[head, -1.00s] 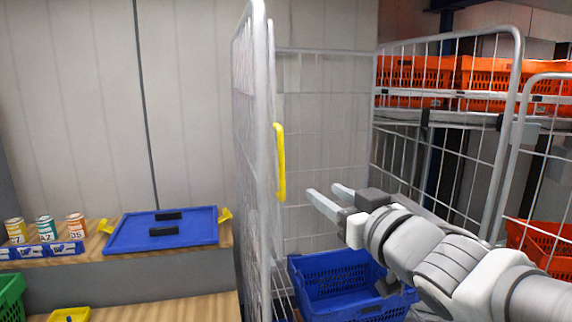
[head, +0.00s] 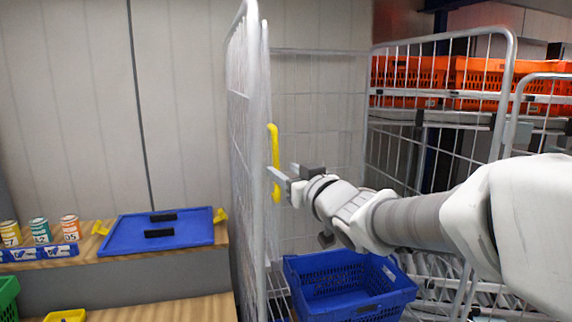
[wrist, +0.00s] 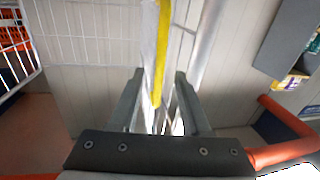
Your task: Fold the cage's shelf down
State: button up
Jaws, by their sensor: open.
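The cage's shelf (head: 265,85) stands folded up, seen nearly edge-on against the cage's left side (head: 243,110). Its yellow handle (head: 275,150) runs upright along the shelf's inner face. My gripper (head: 279,176) is open and empty, its fingertips close to the handle's lower half. In the wrist view the yellow handle (wrist: 161,50) reaches down into the gap between the spread fingers of my gripper (wrist: 157,75). I cannot tell whether either finger touches it.
A blue crate (head: 375,305) sits low in the cage under my arm. Orange totes (head: 405,72) stand on a neighbouring cage at right.

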aim_at(278, 166)
jog(key=shift+x, duration=2.5)
grip_shut()
